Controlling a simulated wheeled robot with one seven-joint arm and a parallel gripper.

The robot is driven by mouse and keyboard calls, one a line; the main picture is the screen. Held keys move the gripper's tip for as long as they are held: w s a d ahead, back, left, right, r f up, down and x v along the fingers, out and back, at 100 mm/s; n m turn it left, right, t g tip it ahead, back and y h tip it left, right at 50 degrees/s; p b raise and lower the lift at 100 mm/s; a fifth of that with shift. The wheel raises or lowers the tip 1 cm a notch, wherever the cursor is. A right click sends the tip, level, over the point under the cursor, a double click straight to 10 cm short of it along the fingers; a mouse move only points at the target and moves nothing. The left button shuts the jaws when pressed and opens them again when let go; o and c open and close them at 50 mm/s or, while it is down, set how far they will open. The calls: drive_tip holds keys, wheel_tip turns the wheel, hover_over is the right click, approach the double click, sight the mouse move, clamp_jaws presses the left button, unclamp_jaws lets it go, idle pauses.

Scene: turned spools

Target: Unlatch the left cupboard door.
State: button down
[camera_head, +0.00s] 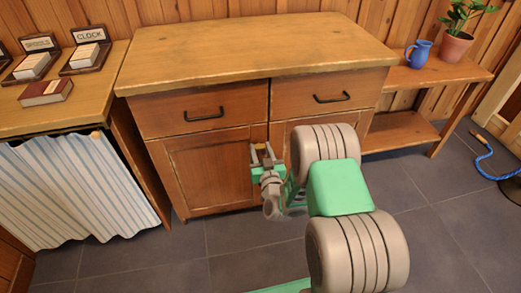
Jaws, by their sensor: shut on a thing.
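The left cupboard door (208,172) is a brown wooden panel, low on the left of the wooden cabinet (258,52), and it looks closed. My gripper (262,151) is at the right edge of this door, near the middle post. Its two grey fingers point at the cabinet front and are shut on the left door's latch. The latch itself is small and mostly hidden by the fingers. The right cupboard door (282,131) is largely hidden behind my arm.
Two drawers with black handles (204,114) (331,98) sit above the doors. A side table with card boxes (87,53), a red book (44,91) and a striped curtain (75,190) stands left. A blue jug (419,54) and potted plant (457,44) stand right. Grey floor is clear in front.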

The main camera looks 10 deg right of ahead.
drive_tip(key=m, duration=0.8)
drive_tip(key=shift+d+m, duration=0.15)
drive_tip(key=shift+m, duration=0.15)
drive_tip(key=m+p, duration=0.1)
drive_tip(key=m, duration=0.3)
drive_tip(key=shift+f+m, duration=0.1)
drive_tip(key=shift+m, duration=0.2)
drive_tip(key=m, duration=0.4)
drive_tip(key=shift+f, duration=0.1)
drive_tip(key=shift+m, duration=0.3)
drive_tip(key=c, duration=0.8)
unclamp_jaws()
drive_tip(key=shift+c, duration=0.2)
